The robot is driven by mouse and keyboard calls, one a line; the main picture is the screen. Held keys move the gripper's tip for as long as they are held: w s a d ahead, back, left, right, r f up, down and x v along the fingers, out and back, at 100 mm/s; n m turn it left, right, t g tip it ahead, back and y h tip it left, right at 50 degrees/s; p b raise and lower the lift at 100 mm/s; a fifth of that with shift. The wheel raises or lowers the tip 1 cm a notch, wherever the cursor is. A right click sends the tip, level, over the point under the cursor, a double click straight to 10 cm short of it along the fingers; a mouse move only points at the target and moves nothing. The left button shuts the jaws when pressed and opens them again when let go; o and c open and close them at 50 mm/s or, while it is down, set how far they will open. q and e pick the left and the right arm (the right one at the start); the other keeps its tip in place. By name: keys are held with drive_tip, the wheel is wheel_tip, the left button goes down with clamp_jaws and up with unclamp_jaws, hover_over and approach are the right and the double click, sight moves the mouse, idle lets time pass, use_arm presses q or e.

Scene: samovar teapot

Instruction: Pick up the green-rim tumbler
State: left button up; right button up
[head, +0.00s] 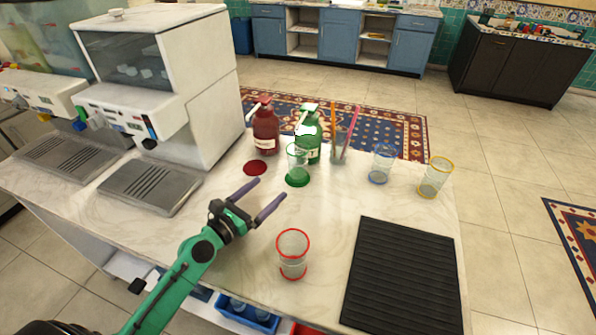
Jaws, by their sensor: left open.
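The green-rim tumbler (297,161) is a clear glass with a green rim, upright at the back of the marble counter in front of the green bottle. A green disc (297,181) shows at its base. My left gripper (264,199) is open and empty, with two purple-grey fingers, above the counter. In the picture it is to the left of and nearer than the green-rim tumbler, and apart from it. My right gripper is not in view.
A red-rim tumbler (292,254) stands nearer, beside a black ribbed mat (403,280). Blue-rim (381,163) and yellow-rim (435,178) tumblers stand to the right. A red bottle (265,128), green bottle (309,135) and straw holder (340,148) stand behind. A large white machine (160,80) fills the left.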

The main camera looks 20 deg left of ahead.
sight(291, 158)
use_arm(q)
drive_tip(key=x, duration=0.2)
drive_tip(key=r+p+x, duration=0.1)
drive_tip(key=x, duration=0.1)
drive_tip(key=shift+w+d, duration=0.1)
drive_tip(key=shift+w, duration=0.1)
drive_tip(key=x, duration=0.9)
drive_tip(key=shift+w+d+f+p, duration=0.1)
drive_tip(key=shift+d+f+p, duration=0.15)
drive_tip(key=shift+f+p, duration=0.1)
drive_tip(key=shift+r, duration=0.1)
drive_tip(key=c, duration=1.5)
drive_tip(key=shift+c, duration=0.2)
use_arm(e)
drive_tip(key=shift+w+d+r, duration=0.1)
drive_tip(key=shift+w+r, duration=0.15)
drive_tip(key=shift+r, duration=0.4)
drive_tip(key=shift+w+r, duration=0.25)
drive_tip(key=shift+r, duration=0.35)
use_arm(q)
drive_tip(key=shift+r, duration=0.1)
